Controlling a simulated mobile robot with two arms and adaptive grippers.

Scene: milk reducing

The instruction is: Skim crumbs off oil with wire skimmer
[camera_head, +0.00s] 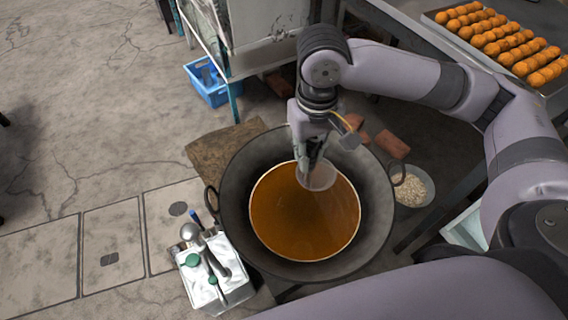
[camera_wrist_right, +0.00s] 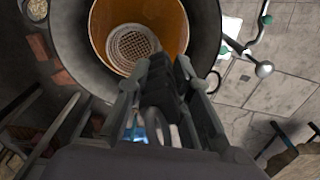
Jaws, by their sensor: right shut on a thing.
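A large dark wok (camera_head: 237,168) stands at the middle of the head view and holds orange-brown oil (camera_head: 300,222). The wire skimmer (camera_head: 318,176) is a round mesh head at the far side of the oil. Its mesh (camera_wrist_right: 134,44) shows over the oil in the right wrist view; I cannot tell whether it touches the surface. My right gripper (camera_head: 308,152) is above the far part of the wok, shut on the skimmer's handle, which the fingers (camera_wrist_right: 160,85) mostly hide. No crumbs can be made out on the oil. My left gripper is not in view.
A bowl of pale bits (camera_head: 414,187) is at the right. Bricks (camera_head: 392,145) and a wooden board (camera_head: 222,150) lie beside the wok. A tray of orange balls (camera_head: 500,40) is at the upper right.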

